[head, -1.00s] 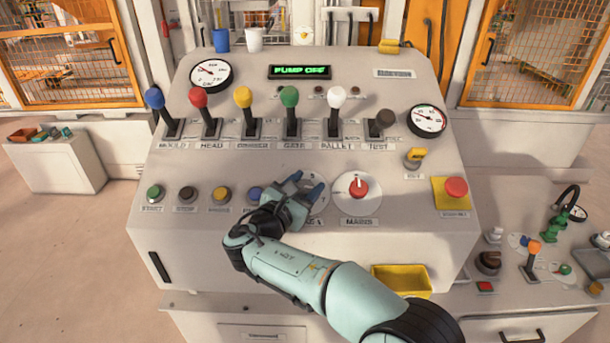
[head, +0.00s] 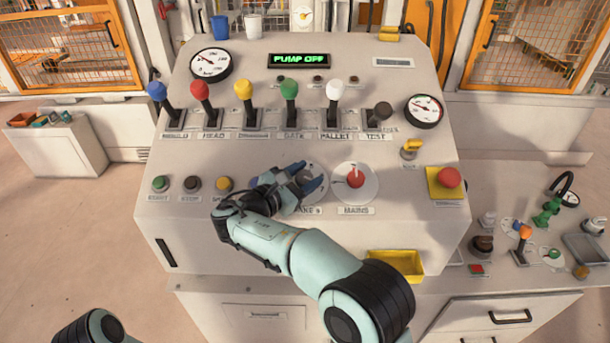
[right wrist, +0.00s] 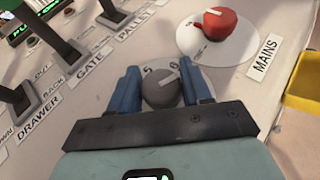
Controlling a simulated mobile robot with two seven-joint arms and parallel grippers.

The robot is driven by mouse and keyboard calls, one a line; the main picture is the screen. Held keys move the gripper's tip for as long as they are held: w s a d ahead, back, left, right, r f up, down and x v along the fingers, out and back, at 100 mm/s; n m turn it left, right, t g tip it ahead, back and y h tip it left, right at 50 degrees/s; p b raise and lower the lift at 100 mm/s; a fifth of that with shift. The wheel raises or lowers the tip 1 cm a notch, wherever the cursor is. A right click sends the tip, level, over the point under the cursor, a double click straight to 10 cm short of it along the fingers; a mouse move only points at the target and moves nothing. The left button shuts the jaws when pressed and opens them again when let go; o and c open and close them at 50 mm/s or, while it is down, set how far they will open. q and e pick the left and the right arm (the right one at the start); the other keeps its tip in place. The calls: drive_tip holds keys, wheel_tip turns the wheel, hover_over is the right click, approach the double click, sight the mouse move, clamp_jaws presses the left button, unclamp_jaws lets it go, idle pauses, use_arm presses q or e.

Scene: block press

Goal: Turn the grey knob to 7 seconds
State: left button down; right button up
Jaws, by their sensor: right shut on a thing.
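The grey knob (right wrist: 160,90) sits on a pale round dial between the blue fingers of my right gripper (right wrist: 168,88) in the right wrist view. The fingers are shut on its sides. Other dial numbers are hidden or too small to read. In the head view my right gripper (head: 308,178) covers the knob, and only part of the dial shows. My left gripper is out of view.
The red MAINS knob (head: 355,178) stands close to the right of my gripper. A row of levers, with the green one (head: 289,90) nearest, rises behind it. The yellow button (head: 224,184) is to the left, and a yellow tray (head: 396,264) is at the front right.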

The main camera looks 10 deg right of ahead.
drive_tip(key=o, duration=0.9)
drive_tip(key=shift+o, duration=0.2)
drive_tip(key=shift+a, duration=0.1)
drive_tip(key=v, duration=1.3)
drive_tip(key=shift+b, duration=0.35)
drive_tip(key=shift+s, duration=0.1)
